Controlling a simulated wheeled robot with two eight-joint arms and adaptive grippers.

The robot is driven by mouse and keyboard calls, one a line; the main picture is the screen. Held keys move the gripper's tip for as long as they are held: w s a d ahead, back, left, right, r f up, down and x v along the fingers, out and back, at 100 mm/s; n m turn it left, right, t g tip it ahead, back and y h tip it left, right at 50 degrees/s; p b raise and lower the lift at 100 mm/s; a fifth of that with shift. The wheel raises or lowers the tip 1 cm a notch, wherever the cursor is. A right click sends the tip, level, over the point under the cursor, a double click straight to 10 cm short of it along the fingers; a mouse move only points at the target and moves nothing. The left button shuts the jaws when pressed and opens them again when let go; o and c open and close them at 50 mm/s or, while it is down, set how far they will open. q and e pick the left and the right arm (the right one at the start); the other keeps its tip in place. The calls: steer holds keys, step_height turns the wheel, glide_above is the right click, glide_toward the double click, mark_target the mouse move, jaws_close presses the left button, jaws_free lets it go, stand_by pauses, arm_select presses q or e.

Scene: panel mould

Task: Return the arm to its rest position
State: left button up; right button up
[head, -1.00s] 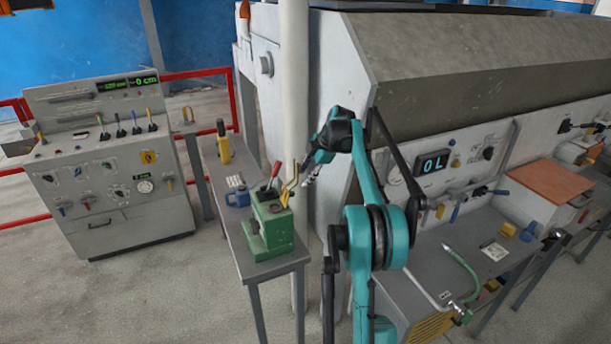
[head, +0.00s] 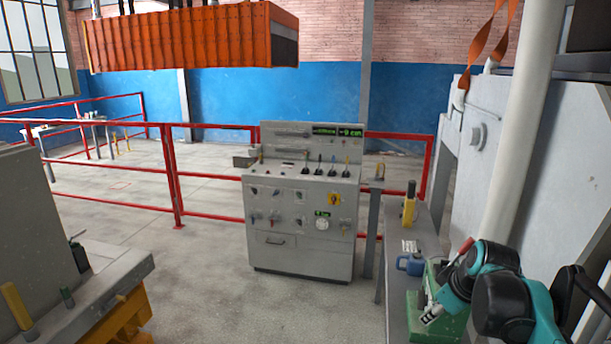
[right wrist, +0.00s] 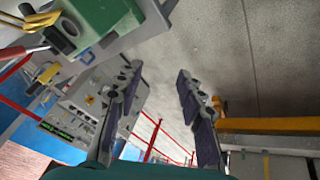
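My right arm (head: 500,300), teal and black, comes in at the lower right of the head view. Its gripper (head: 432,312) points down and left in front of the green box (head: 455,325) on the narrow side table; I cannot tell whether they touch. In the right wrist view my right gripper (right wrist: 160,74) has its two dark fingers well apart, with only floor between them. It holds nothing. My left arm and gripper are in neither view.
A grey control console (head: 300,210) stands mid-view before red railings (head: 210,170). A blue mug (head: 411,264) and a yellow tool (head: 409,205) are on the side table (head: 428,240). An orange panel (head: 190,40) hangs above. Open floor (head: 200,270) lies left of the console.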

steer(key=s+a+f+m+b, duration=0.2)
steer(key=s+a+f, duration=0.4)
steer(key=s+f, duration=0.3)
steer(key=s+a+f+m+t+b, duration=0.1)
steer(key=s+a+f+m+b, duration=0.2)
steer(key=s+a+f, duration=0.3)
steer(key=s+f+m, duration=0.1)
steer(key=s+f, duration=0.2)
steer(key=s, duration=0.1)
steer(key=shift+f+m+t+b, duration=0.15)
steer(key=shift+m+t+b, duration=0.15)
steer(key=shift+m+b, duration=0.1)
